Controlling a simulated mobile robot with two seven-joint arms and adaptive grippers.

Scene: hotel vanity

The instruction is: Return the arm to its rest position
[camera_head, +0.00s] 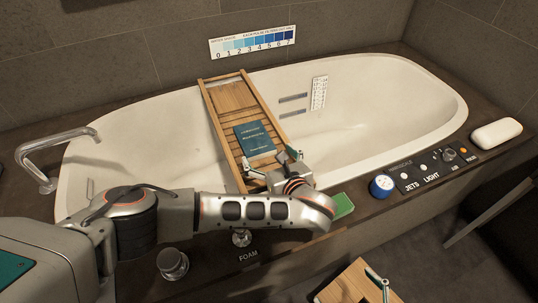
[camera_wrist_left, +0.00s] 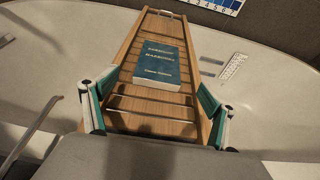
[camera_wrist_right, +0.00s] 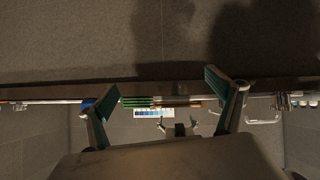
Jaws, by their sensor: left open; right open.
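My left arm reaches in from the left across the front rim of the bathtub. My left gripper (camera_head: 272,166) is open over the near end of the wooden bath tray (camera_head: 226,97). In the left wrist view the fingers (camera_wrist_left: 157,112) stand wide apart, one near each side rail of the tray, with nothing between their tips but slats and the book's near side. Whether they touch the rails I cannot tell. A dark teal book (camera_head: 254,139) lies flat on the tray. My right gripper (camera_wrist_right: 165,100) is open and empty in the right wrist view.
The white bathtub (camera_head: 400,90) fills the middle. A faucet (camera_head: 60,145) stands at its left. A blue-topped jar (camera_head: 381,186), a control panel (camera_head: 432,168) and a soap-like white block (camera_head: 496,133) are on the right rim. A knob (camera_head: 172,262) is at front. A wooden stool-like top (camera_head: 352,284) is below.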

